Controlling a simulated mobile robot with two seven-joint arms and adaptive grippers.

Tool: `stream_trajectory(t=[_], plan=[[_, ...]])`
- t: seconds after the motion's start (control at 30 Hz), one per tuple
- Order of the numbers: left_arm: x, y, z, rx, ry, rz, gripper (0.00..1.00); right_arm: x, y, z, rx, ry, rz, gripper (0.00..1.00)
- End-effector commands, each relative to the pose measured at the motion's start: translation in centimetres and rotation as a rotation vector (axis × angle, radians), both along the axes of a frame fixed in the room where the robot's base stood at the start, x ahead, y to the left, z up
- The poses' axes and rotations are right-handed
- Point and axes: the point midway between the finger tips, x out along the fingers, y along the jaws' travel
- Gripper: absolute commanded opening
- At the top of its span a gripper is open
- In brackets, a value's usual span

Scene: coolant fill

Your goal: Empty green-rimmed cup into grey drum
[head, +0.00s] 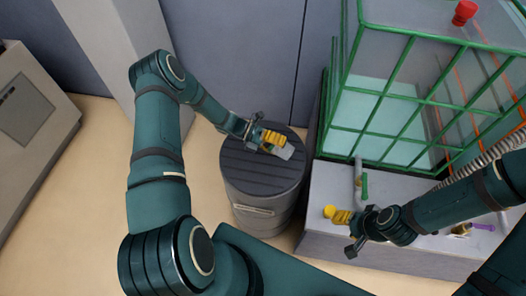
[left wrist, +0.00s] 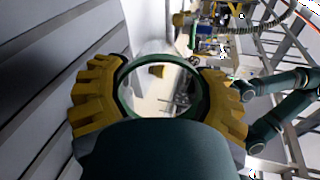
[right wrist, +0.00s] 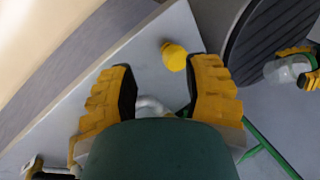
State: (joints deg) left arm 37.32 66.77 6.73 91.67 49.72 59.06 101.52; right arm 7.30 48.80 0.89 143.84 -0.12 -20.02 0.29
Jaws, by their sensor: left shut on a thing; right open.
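The clear green-rimmed cup (head: 283,151) is held over the top of the grey drum (head: 262,195) and looks tipped on its side. My left gripper (head: 274,143) is shut on it. In the left wrist view the cup's green rim (left wrist: 122,92) shows between the yellow fingers, and I see through the cup; whether liquid is in it I cannot tell. The drum's dark ribbed top (right wrist: 275,50) also shows in the right wrist view, beside the cup (right wrist: 285,70). My right gripper (right wrist: 165,95) is open over the grey bench, near a small yellow round thing (right wrist: 174,55).
The grey bench (head: 325,185) stands right of the drum, bearing a green-framed clear tank (head: 375,110) with a red cap (head: 464,12). A pipe with a green handle (head: 364,186) rises near my right gripper. A grey cabinet (head: 30,130) stands far left. Floor left of the drum is clear.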

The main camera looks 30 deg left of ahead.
Motion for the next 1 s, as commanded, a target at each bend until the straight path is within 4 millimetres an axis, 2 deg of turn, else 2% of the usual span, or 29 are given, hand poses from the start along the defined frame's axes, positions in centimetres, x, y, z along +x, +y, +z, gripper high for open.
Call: stream_trajectory(t=[0.03,0.2,0.53,0.77,1.0], plan=[[0.0,-0.1,0.4,0.034,0.000,-0.002,0.27,-0.1,0.0,0.9,0.000,0.002,0.001,0.49],[0.0,-0.5,-0.1,0.174,-0.001,-0.004,0.27,0.2,0.0,2.6,-0.001,-0.004,-0.005,0.49],[0.1,-0.7,-1.3,0.441,-0.002,-0.001,0.27,1.0,-0.2,4.9,-0.005,-0.022,-0.019,0.49],[0.0,-1.3,-0.3,0.601,-0.003,-0.001,0.27,1.8,-0.3,7.4,-0.009,-0.040,-0.034,0.49],[0.0,-2.8,-1.4,0.753,-0.004,0.000,0.26,2.0,-0.4,7.5,-0.010,-0.044,-0.037,0.49]])
